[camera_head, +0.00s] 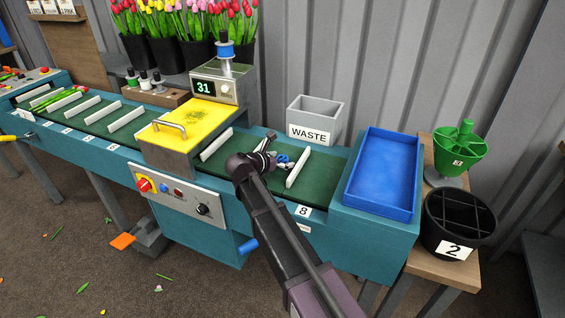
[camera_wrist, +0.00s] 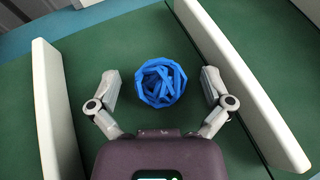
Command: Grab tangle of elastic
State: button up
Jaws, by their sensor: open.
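The tangle of elastic (camera_wrist: 160,82) is a round blue knot of bands lying on the green conveyor belt between two white dividers. In the head view the blue tangle (camera_head: 282,158) shows in part beside the end of my arm. My gripper (camera_wrist: 162,86) is open, with one finger on the left and one on the right of the tangle in the wrist view. A gap shows between each finger and the tangle. In the head view my gripper (camera_head: 268,150) is over the belt section right of the yellow cover, and the arm hides part of the belt.
The white dividers (camera_wrist: 222,70) and (camera_wrist: 55,110) stand close outside my fingers. A grey WASTE bin (camera_head: 314,119) stands behind the belt. A blue tray (camera_head: 382,172) is at the belt's right end. A yellow-covered machine (camera_head: 185,128) is to the left.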

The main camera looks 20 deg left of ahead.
aim_at(282, 156)
dwell(0.4)
jog(key=c, duration=1.1)
jog(key=shift+o, duration=0.2)
jog(key=shift+r, duration=0.15)
notch_tip(282, 156, up, 10)
jog(key=p, duration=1)
jog(key=shift+a, duration=0.1)
